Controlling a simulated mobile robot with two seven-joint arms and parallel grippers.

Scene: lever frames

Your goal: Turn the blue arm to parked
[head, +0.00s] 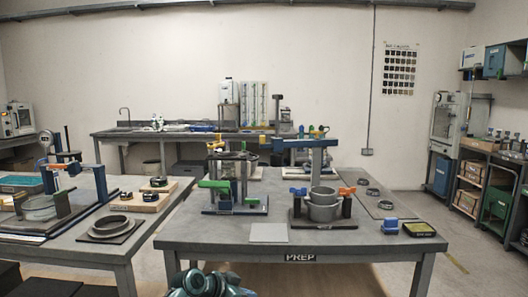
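A blue arm (311,143) lies roughly level across the top of a grey post (317,165) on the right-hand frame of the PREP table. The post stands behind grey round pots (324,204) on a dark base (322,222). A blue handle (298,191) and an orange handle (347,191) sit on either side of the pots. No parked mark can be made out. Neither gripper is seen; teal and dark links at the bottom edge look like part of my own arm.
A second frame with a green block (215,184) and green upright stands left on the PREP table (200,236).

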